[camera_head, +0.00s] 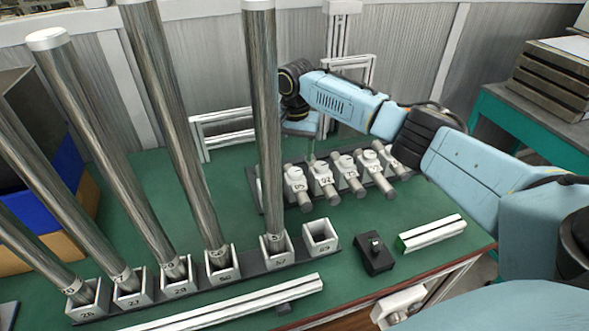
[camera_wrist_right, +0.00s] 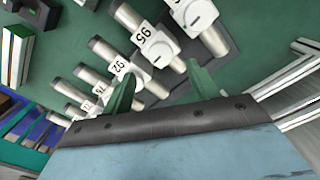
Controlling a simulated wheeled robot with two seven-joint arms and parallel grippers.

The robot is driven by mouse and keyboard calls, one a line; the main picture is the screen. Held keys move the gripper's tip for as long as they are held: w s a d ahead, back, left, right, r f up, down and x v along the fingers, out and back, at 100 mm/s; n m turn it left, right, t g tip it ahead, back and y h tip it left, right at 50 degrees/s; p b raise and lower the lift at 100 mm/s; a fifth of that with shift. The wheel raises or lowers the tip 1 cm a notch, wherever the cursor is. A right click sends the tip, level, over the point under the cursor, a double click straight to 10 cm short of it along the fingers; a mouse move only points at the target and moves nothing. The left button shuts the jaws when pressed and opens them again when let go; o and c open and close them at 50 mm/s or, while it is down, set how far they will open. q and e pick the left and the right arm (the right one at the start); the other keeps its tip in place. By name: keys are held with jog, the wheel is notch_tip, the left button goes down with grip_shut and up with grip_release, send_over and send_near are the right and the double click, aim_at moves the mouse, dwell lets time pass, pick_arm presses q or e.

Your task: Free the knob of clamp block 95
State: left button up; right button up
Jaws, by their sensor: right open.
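Clamp block 95 (camera_head: 296,180) is a white block with a round knob on top, gripping a short grey cylinder. It stands in a row of similar blocks on a dark strip. In the right wrist view, block 95 (camera_wrist_right: 143,36) and its white knob (camera_wrist_right: 160,51) show just past the gripper. My right gripper (camera_wrist_right: 162,70) is open, with its two green fingers apart and nothing between them. In the head view the right gripper (camera_head: 311,152) points down behind the row, its fingertips small and partly hidden. My left gripper is not in view.
Tall metal tubes (camera_head: 270,120) stand in numbered white sockets along the front; one passes close left of block 95. Block 92 (camera_wrist_right: 117,69) is the neighbour. An empty socket (camera_head: 320,237), a black box (camera_head: 375,256) and a white bar (camera_head: 431,233) lie in front.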

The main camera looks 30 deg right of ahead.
aim_at(295, 172)
notch_tip(295, 172, down, 6)
jog(key=shift+f+b, duration=0.15)
jog(key=shift+b, duration=0.4)
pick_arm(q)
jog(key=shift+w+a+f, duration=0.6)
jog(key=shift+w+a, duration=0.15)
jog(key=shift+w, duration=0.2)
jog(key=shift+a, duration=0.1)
pick_arm(e)
jog(key=c, duration=1)
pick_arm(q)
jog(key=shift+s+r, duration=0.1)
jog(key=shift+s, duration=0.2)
